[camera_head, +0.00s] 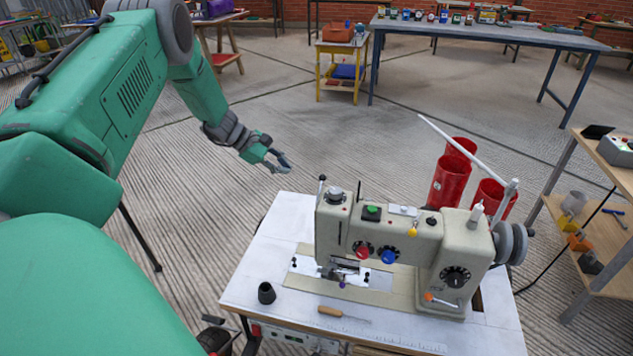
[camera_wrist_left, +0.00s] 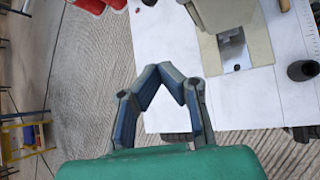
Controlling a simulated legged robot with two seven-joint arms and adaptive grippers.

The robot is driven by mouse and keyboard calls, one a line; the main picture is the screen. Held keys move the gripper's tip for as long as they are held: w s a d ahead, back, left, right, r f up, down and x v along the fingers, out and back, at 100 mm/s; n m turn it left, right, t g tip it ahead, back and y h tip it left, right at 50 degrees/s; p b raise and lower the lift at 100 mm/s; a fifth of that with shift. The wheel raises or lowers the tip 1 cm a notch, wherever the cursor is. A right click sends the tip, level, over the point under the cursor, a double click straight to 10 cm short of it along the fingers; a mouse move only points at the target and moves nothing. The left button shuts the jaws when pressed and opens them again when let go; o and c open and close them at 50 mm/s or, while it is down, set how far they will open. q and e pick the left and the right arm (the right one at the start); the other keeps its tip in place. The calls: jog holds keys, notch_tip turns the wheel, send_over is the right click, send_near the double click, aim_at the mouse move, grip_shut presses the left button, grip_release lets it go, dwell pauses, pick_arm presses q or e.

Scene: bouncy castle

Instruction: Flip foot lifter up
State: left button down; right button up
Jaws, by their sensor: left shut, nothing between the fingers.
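A beige sewing machine (camera_head: 395,235) stands on a white table (camera_head: 262,270) in the head view. Its presser foot area (camera_head: 342,270) is under the left end of the head, over a metal plate. I cannot clearly pick out the foot lifter. In the wrist view part of the machine (camera_wrist_left: 228,15) shows at the top right. My left gripper (camera_head: 282,164) is in the air beyond the table's far left corner, apart from the machine. In the wrist view its fingers (camera_wrist_left: 160,72) meet at the tips, empty. My right gripper is not in view.
A dark cone (camera_head: 266,293) and a wooden-handled tool (camera_head: 342,316) are on the table front. Red bins (camera_head: 449,182) stand behind the machine, and a thin rod (camera_head: 462,150) slants over them. A wooden shelf (camera_head: 600,225) is at the right. Floor left of the table is open.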

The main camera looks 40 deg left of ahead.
aim_at(320, 189)
pick_arm(q)
jog(key=w+d+f+b, duration=0.2)
jog(key=w+d+f, duration=0.1)
jog(key=w+d, duration=0.2)
jog(key=shift+w+d+f, duration=0.2)
jog(key=shift+d+f, duration=0.15)
jog(key=shift+d, duration=0.5)
jog(key=shift+d, duration=0.1)
